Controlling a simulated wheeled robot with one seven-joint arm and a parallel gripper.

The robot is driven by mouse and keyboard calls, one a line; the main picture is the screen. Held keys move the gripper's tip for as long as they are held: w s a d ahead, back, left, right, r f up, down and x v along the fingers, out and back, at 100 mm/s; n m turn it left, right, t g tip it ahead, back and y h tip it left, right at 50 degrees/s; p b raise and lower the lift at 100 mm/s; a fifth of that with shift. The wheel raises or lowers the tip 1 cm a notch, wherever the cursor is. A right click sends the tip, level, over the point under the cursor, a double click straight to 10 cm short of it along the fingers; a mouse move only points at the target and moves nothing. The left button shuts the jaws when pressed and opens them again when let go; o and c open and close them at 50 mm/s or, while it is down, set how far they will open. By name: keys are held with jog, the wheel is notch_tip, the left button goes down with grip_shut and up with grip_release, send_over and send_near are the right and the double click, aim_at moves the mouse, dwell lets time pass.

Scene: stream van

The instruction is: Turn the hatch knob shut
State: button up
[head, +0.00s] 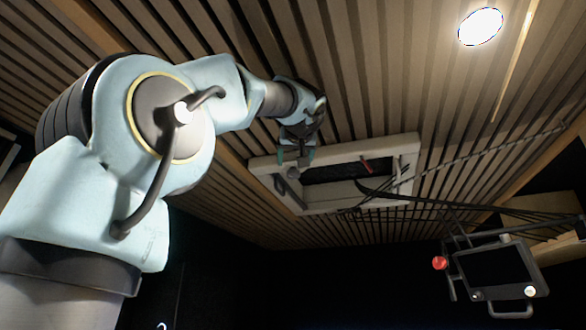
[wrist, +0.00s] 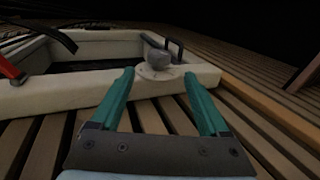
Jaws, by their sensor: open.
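The hatch has a pale frame (head: 404,160) set in the slatted ceiling; its frame also shows in the wrist view (wrist: 80,92). The grey hatch knob (wrist: 158,56) stands on a round pale plate at a corner of that frame. A dark bracket is just behind it. In the head view a small grey knob (head: 293,173) shows just below my gripper (head: 295,157). In the wrist view my gripper (wrist: 159,74) is open, with its green fingers pointing toward the knob. The knob appears between and beyond the fingertips; I cannot tell whether they touch it.
A red part (wrist: 10,68) sits at the left of the hatch in the wrist view. Black cables (head: 430,203) run from the hatch to the right. A dark monitor (head: 495,268) on a bracket with a red ball hangs at lower right. A round lamp (head: 480,26) is lit.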

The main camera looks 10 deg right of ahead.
aim_at(294, 171)
jog(key=w+p, duration=0.1)
jog(key=w, duration=0.1)
jog(key=w+p, duration=0.1)
jog(key=w, duration=0.1)
jog(key=w+d, duration=0.1)
jog(key=w, duration=0.2)
jog(key=shift+p, duration=0.4)
jog(key=shift+c, duration=0.3)
grip_shut()
